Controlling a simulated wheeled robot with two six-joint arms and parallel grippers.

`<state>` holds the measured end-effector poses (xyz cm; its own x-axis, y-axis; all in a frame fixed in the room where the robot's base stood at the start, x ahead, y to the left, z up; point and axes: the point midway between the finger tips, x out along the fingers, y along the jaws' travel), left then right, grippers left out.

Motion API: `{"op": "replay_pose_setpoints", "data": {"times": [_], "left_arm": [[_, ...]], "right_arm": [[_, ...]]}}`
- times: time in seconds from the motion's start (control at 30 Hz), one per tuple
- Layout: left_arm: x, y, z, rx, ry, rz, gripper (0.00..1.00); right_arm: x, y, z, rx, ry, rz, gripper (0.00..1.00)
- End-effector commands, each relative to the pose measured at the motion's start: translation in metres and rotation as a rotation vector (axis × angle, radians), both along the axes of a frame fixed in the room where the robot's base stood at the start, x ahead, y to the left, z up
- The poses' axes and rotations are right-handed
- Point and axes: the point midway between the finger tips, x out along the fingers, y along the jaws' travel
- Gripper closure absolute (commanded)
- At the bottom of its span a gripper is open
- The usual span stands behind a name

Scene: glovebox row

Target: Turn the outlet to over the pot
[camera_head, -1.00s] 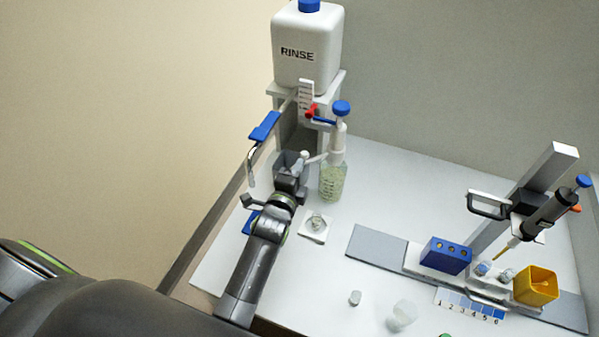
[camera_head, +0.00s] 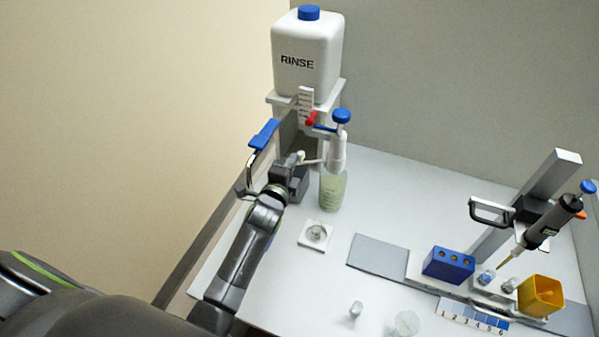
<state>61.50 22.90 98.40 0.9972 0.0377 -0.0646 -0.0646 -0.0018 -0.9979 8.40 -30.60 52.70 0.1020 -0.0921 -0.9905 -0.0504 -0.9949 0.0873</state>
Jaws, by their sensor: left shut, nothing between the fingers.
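The outlet (camera_head: 312,160) is a thin pale spout that points left from the white dispenser head (camera_head: 338,150) on a bottle of pale green contents (camera_head: 332,190). Its rounded tip is close to my left gripper (camera_head: 297,160). The gripper is shut with nothing held; I cannot tell whether it touches the spout. A small round pot (camera_head: 317,233) sits on a white square plate (camera_head: 325,243) in front of the bottle. The outlet tip lies behind and left of the pot, not over it. My right gripper is not in view.
A white RINSE tank (camera_head: 306,60) stands on a stand behind. A blue-handled lever (camera_head: 264,135) is left of my gripper. A blue block (camera_head: 448,265), yellow cup (camera_head: 540,296) and pipette (camera_head: 553,222) stand at the right. Small vessels (camera_head: 405,323) are at the front.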

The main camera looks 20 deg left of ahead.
Motion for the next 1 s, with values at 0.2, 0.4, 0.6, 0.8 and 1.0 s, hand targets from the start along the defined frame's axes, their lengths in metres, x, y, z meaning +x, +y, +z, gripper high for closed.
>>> {"op": "replay_pose_setpoints", "data": {"times": [0.2, 0.4, 0.6, 0.8, 1.0], "left_arm": [[0.007, 0.006, -0.001, -0.001, 0.001, 0.000, 1.00], [0.006, 0.006, 0.000, -0.001, 0.000, 0.000, 1.00], [-0.004, 0.005, 0.001, -0.002, 0.002, 0.000, 1.00], [-0.039, 0.004, 0.006, -0.004, 0.004, 0.001, 1.00], [-0.074, 0.002, 0.010, -0.004, 0.005, 0.000, 1.00]], "right_arm": [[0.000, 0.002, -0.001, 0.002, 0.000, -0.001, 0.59], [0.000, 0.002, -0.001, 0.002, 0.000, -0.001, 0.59], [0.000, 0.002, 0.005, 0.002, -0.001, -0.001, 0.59], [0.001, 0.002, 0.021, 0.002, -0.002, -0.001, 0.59], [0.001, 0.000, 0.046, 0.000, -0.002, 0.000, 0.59]]}}
